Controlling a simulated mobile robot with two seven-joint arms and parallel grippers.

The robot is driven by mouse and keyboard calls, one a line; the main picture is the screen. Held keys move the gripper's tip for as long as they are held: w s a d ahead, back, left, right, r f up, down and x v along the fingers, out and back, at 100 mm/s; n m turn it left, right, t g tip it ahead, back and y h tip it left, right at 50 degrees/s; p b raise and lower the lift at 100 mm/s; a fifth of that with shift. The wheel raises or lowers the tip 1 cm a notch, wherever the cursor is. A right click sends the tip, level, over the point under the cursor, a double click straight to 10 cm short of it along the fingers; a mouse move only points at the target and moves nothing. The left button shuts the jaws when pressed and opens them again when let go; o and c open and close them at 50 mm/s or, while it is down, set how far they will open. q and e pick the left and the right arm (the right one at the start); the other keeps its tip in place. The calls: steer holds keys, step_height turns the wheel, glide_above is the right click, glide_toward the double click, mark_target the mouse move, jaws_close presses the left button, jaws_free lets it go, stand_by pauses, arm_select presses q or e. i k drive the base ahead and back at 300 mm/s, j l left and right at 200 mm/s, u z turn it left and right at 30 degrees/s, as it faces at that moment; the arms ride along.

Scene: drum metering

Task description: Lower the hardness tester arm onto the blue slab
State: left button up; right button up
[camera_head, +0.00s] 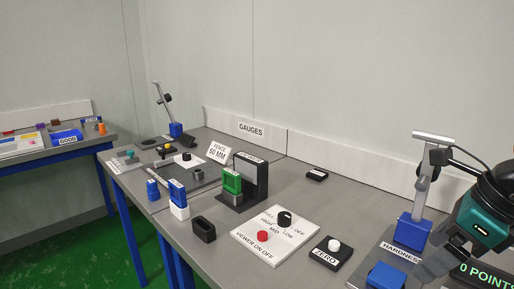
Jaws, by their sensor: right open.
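The hardness tester stands at the right, with a blue base block (411,233), a tilted silver post and its arm (434,138) raised as a silver crossbar at the top. The blue slab (387,277) lies on the grey plate in front of the tester, at the bottom edge of the view. The arm is well above the slab, not touching it. My right gripper (432,262), dark grey with a teal and black wrist, is open beside the tester's base, right of the slab. It is cut off by the right edge and hides part of the plate. My left gripper is not in view.
A HARDNESS label (400,253) lies by the tester. A ZERO box (331,252) and a white switch panel (275,236) are left of it. A green and black gauge (243,183) stands further left. A "0 POINTS" display (488,274) is at lower right.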

mark_target(426, 175)
steer(key=k+j, duration=0.7)
steer(key=j, duration=0.1)
